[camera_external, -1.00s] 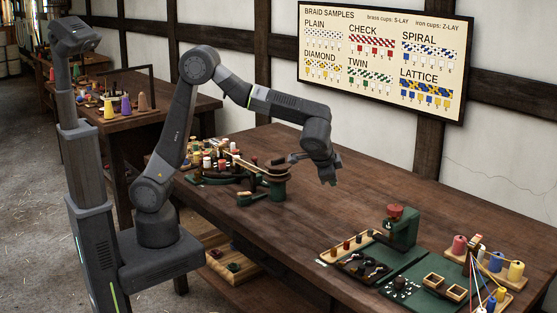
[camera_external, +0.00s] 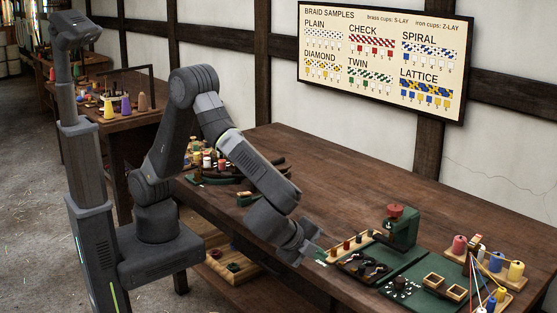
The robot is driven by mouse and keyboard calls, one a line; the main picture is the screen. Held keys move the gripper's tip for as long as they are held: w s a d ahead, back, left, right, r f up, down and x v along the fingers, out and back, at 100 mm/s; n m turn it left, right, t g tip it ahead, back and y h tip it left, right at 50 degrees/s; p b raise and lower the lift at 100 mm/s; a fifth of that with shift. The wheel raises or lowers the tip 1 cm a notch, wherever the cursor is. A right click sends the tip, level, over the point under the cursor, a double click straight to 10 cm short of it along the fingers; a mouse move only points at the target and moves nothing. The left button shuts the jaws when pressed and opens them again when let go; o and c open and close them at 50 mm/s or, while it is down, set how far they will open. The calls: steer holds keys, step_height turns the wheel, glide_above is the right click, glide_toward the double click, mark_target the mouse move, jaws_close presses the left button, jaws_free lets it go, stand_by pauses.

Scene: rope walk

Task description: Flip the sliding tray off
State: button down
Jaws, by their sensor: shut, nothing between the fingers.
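I cannot tell for sure which thing is the sliding tray. A dark flat tray with small metal pieces (camera_external: 362,266) lies on the bench at the right, in front of a green machine with a red top (camera_external: 400,228).
A green mat with two square wooden boxes (camera_external: 433,281) and a rack of coloured spools (camera_external: 487,262) stand farther right. Bobbins and a green winding device (camera_external: 222,170) stand at the left, partly behind my arm. The bench's middle (camera_external: 335,190) is clear.

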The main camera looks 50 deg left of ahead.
steer(key=shift+f, duration=0.95)
steer(key=shift+a, duration=0.1)
steer(key=p, duration=0.2)
glide_toward(359, 273)
step_height(359, 273, down, 3)
steer(key=w, duration=0.1)
steer(key=w+p, duration=0.1)
steer(key=w, duration=0.1)
steer(key=shift+d+f, duration=0.2)
steer(key=shift+d, duration=0.05)
steer(key=shift+w+d+f, duration=0.1)
steer(key=shift+w, duration=0.3)
